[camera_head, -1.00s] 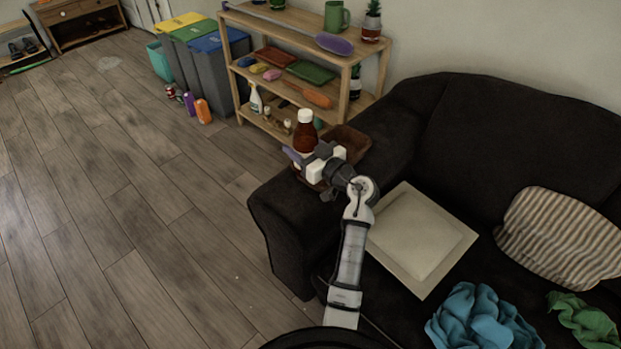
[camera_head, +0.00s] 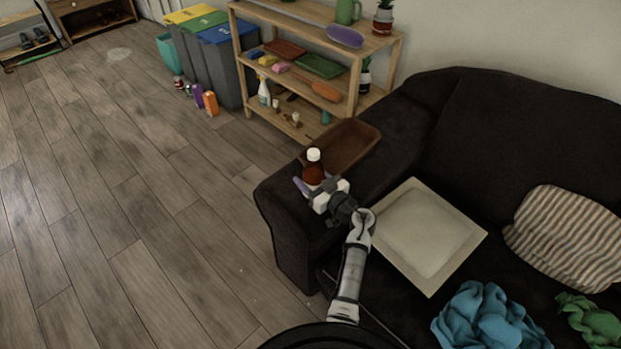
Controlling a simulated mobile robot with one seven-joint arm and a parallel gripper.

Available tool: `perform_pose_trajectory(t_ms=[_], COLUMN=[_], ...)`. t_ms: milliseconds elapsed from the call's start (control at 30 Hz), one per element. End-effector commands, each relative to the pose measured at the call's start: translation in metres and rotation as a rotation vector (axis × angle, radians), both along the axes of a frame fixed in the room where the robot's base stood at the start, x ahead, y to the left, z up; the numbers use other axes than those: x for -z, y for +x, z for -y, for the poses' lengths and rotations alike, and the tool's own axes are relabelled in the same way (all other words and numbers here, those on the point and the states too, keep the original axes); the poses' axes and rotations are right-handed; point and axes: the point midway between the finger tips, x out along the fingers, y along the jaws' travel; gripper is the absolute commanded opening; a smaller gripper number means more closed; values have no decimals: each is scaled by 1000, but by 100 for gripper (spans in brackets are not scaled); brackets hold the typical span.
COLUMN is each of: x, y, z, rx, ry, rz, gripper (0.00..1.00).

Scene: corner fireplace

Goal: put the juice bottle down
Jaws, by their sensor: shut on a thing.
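The juice bottle (camera_head: 313,171) is dark red-brown with a white cap and stands upright in my gripper (camera_head: 313,187). My gripper is shut on its lower part, over the left arm of the dark sofa (camera_head: 287,207). A brown tray (camera_head: 349,146) rests on that sofa arm, just behind the bottle. I cannot tell whether the bottle's base touches the sofa arm or the tray, because the gripper hides it.
A cream square cushion or tray (camera_head: 468,243) lies on the sofa seat, near a striped pillow (camera_head: 570,240) and a blue cloth (camera_head: 486,322). A wooden shelf (camera_head: 352,80) stands behind the sofa arm. The wooden floor at left is open.

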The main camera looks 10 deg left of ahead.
Motion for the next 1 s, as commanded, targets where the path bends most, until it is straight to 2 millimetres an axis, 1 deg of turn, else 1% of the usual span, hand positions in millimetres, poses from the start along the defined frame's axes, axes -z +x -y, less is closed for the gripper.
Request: perform_pose_trajectory(t_ms=[200, 333, 367, 500, 767, 867, 1000], x=[-3, 0, 2, 2, 2, -1, 0], y=[1, 1, 0, 0, 0, 0, -12], z=[0, 0, 0, 0, 0, 0, 16], rx=[0, 0, 0, 0, 0, 0, 4], ry=[2, 3, 1, 1, 1, -1, 1], rz=[4, 3, 0, 1, 1, 2, 1], gripper=[14, 14, 58, 76, 77, 77, 77])
